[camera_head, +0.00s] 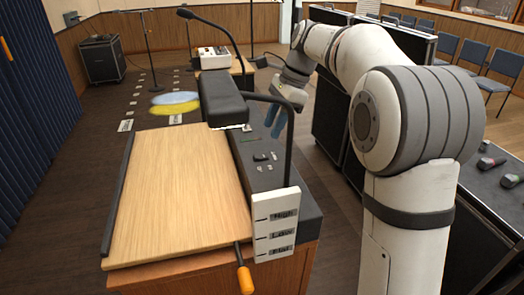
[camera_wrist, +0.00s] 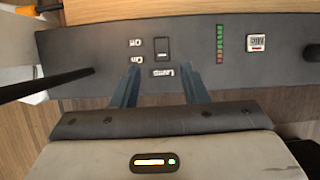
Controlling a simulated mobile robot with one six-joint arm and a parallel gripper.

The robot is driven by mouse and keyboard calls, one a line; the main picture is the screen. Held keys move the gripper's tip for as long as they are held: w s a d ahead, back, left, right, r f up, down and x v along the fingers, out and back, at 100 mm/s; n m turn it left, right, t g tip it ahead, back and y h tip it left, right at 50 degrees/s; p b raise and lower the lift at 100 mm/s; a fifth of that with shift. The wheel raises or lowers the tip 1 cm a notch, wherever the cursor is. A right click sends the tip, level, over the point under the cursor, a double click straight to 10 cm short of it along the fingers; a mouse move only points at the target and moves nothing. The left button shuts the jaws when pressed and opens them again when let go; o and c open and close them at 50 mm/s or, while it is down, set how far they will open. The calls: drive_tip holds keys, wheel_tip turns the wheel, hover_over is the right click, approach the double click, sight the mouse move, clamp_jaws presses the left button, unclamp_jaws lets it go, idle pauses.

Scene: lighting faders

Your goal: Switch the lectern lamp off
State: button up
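The lectern (camera_head: 180,190) has a sloped wooden top and a dark control panel (camera_head: 300,205) along its right side. The black lamp head (camera_head: 222,103) hangs over the top on a bent arm; a thin pale strip shows at its lower edge. In the wrist view the black lamp switch (camera_wrist: 162,48) sits on the panel, with "Off" and "On" labels to its left and a lamp label (camera_wrist: 162,72) below. My gripper (camera_wrist: 163,72) is open and empty, its blue fingers straddling the label just below the switch. In the head view my gripper (camera_head: 276,118) is above the panel's far end.
The lamp arm (camera_head: 290,140) rises from the panel near my gripper. A thin gooseneck (camera_head: 215,25) stands behind it. A label card (camera_head: 276,225) and orange-handled lever (camera_head: 244,278) are at the near edge. A level meter (camera_wrist: 220,43) lies right of the switch.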

sight(258, 156)
drive_tip(key=x, duration=0.8)
drive_tip(key=shift+a, duration=0.1)
